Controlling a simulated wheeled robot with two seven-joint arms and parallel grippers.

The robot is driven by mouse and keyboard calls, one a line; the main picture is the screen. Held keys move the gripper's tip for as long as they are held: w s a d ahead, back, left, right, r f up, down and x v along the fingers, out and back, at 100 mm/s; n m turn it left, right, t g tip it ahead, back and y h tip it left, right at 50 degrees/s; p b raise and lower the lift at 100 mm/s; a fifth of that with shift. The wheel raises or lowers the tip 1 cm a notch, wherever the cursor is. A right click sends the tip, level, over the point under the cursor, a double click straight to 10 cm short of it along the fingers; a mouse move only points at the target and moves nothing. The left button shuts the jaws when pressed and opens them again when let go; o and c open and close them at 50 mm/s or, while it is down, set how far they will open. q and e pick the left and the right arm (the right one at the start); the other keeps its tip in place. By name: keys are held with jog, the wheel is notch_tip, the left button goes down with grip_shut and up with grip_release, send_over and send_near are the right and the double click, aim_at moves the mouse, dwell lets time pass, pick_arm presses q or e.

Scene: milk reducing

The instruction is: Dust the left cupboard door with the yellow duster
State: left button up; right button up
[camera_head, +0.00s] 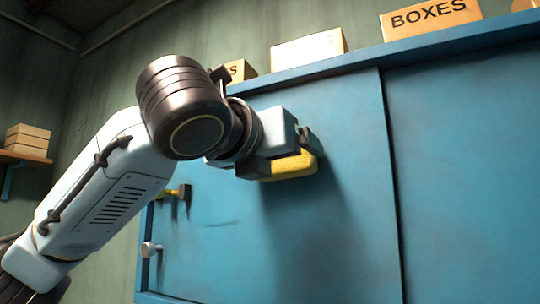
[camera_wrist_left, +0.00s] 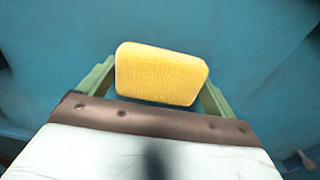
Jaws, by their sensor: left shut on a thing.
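The yellow duster (camera_head: 292,166) is held in my left gripper (camera_head: 285,150), in front of the upper part of the blue left cupboard door (camera_head: 330,225). In the left wrist view the duster (camera_wrist_left: 160,74) sits between the two green fingers of the gripper (camera_wrist_left: 158,85), which is shut on it. The blue door surface fills the view behind it. I cannot tell whether the duster touches the door. The gripper hides part of the duster in the head view. My right gripper is not in view.
The right cupboard door (camera_head: 465,170) is beyond the vertical seam. A round knob (camera_head: 150,249) and a yellow fitting (camera_head: 175,193) are at the left door's left side. Boxes (camera_head: 430,18) stand on the cupboard top. A small shelf (camera_head: 22,157) with boxes is at far left.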

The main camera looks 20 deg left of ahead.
pick_arm(q)
jog(key=shift+s+d, duration=0.25)
jog(key=shift+d, duration=1.45)
jog(key=shift+s+d, duration=0.2)
jog(key=shift+d, duration=1.45)
jog(key=shift+a, duration=0.1)
jog(key=b, duration=0.1)
send_near(328, 155)
jog(key=shift+w, duration=0.3)
jog(key=shift+s+a+b, duration=0.1)
jog(key=shift+s+b, duration=0.25)
jog(key=shift+s, duration=1.15)
